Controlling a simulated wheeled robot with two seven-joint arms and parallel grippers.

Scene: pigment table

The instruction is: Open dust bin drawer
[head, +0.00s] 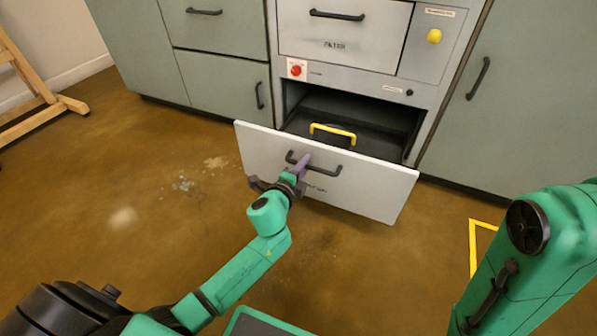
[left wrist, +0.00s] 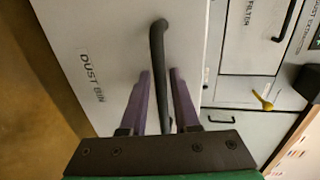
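The dust bin drawer (head: 372,192) stands pulled out from the lower part of the grey cabinet, its white front well clear of the opening. Its dark bar handle (head: 328,170) shows in the left wrist view (left wrist: 157,45), beside the "DUST BIN" label. My left gripper (head: 302,163) is at the handle's left part. Its purple fingers (left wrist: 161,85) lie on both sides of the bar, with narrow gaps showing, so it looks open around it. My right gripper is not in view; only my green right arm shows.
Inside the drawer is a dark bin with a yellow handle (head: 333,131). A closed filter drawer (head: 345,45) sits above, with a red button (head: 296,71) and a yellow knob (head: 434,36) nearby. A wooden stand (head: 35,95) is far left.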

